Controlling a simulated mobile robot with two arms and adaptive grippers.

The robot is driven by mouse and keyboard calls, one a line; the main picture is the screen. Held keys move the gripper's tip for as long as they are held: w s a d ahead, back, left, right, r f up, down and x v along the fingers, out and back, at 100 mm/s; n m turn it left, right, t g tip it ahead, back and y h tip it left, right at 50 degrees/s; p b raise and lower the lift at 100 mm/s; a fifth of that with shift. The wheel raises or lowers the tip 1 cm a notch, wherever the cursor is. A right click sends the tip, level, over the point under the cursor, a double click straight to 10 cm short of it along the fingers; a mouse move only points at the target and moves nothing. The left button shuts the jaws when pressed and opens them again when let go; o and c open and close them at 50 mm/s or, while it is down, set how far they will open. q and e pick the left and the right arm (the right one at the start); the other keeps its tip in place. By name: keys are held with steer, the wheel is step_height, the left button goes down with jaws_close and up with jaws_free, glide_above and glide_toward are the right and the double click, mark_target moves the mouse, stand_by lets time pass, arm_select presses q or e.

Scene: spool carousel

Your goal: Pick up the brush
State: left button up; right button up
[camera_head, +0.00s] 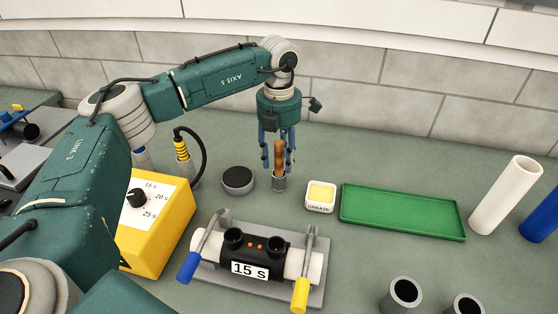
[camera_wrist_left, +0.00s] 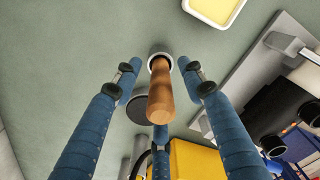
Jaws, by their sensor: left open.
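The brush (camera_head: 278,155) stands upright in a small grey holder (camera_head: 279,184), with its brown wooden handle showing; its lower end is hidden in the holder. In the left wrist view the handle (camera_wrist_left: 160,98) points up toward the camera. My left gripper (camera_head: 277,166) points straight down over the brush, its blue fingers open and spread around the handle. In the wrist view a gap shows between the handle and the two upper fingers; whether the lower finger touches it I cannot tell. My right gripper is not in view.
A green tray (camera_head: 402,212) lies farther right. A yellow timer box (camera_head: 160,225) and the clamp fixture marked 15 S (camera_head: 255,262) stand nearer me. A tiled wall is behind.

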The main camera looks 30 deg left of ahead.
arm_select(q)
jaws_close()
steer(key=shift+r, duration=0.15)
